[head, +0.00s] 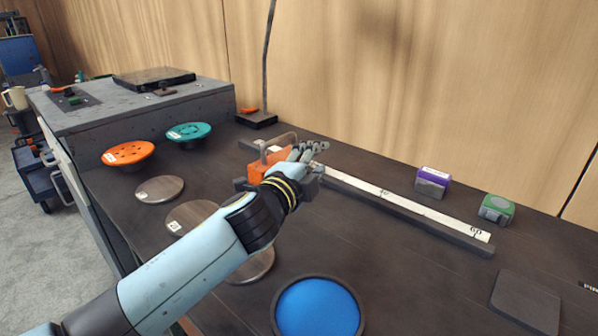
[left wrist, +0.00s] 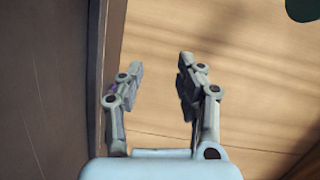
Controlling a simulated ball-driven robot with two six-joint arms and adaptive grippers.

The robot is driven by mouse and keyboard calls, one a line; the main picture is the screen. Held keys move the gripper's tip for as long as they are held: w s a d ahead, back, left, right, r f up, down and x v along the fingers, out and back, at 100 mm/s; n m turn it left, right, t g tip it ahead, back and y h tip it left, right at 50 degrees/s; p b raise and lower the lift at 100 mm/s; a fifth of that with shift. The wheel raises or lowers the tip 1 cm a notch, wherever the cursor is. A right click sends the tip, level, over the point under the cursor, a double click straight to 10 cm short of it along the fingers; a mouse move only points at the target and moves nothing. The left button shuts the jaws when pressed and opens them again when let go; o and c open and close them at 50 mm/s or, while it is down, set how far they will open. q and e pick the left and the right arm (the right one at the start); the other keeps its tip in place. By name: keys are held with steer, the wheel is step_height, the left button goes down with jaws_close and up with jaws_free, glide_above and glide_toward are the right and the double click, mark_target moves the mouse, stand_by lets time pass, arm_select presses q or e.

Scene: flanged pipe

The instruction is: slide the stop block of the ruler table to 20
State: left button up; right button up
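The ruler table is a long dark rail with a white scale (head: 408,203) along the back of the dark bench; 40 and 60 can be read on it. The orange stop block (head: 260,168) sits near its left end, partly hidden by my left gripper and wrist. My left gripper (head: 309,151) is beside the block on its right, and overlaps it in the head view. I cannot tell whether they touch. In the left wrist view the two fingers (left wrist: 161,68) stand apart with nothing between them. The scale near 20 is hidden. My right gripper is not in view.
A purple-and-white box (head: 432,182) and a green tape measure (head: 496,209) stand behind the ruler's right part. Orange (head: 128,152) and teal (head: 188,131) flanges, several round discs and a blue round pad (head: 318,309) lie left and in front. A thin post (head: 265,75) rises behind.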

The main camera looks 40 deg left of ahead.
arm_select(q)
steer(key=s+d, duration=0.1)
steer(key=s, duration=0.5)
steer(key=shift+s+r+b, duration=0.15)
steer(key=shift+r+b, duration=0.05)
steer(key=shift+b, duration=0.15)
